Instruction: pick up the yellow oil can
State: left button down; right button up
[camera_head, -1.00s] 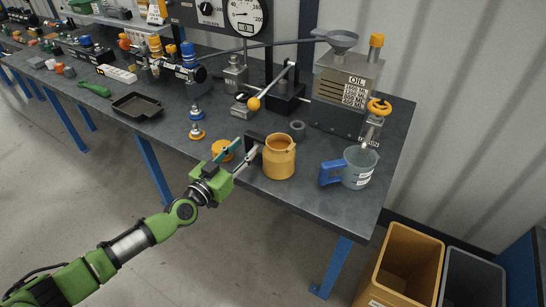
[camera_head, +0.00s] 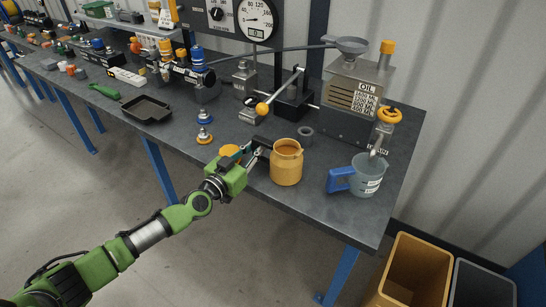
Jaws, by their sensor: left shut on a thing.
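The yellow oil can (camera_head: 286,168) stands upright and open-topped near the front edge of the dark bench. My left gripper (camera_head: 260,148) reaches in from the left and is shut on the can's left side, near its upper part. The exact grip spot is small and partly hidden by the fingers. The can appears to rest on the bench. My right gripper is not in view.
A grey jug with a blue handle (camera_head: 366,176) stands right of the can. A dark ring (camera_head: 305,131) lies behind it. A yellow disc (camera_head: 230,151) is partly hidden behind my gripper. The oil dispenser (camera_head: 352,98) stands behind, and a yellow bin (camera_head: 418,262) is on the floor.

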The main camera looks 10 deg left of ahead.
aim_at(256, 137)
pick_arm(q)
jog(key=shift+r, duration=0.3)
jog(key=shift+r+p, duration=0.55)
jog(key=shift+p, duration=0.1)
notch_tip(256, 137, up, 3)
jog(key=p, duration=0.3)
jog(key=shift+s+f, duration=0.1)
jog(key=shift+s, duration=0.05)
jog(key=s+r+p, duration=0.8)
jog(key=s+p, duration=0.2)
jog(key=s, duration=0.3)
jog(key=shift+s+r, duration=0.3)
jog(key=shift+r, duration=0.1)
jog(key=shift+d, duration=0.1)
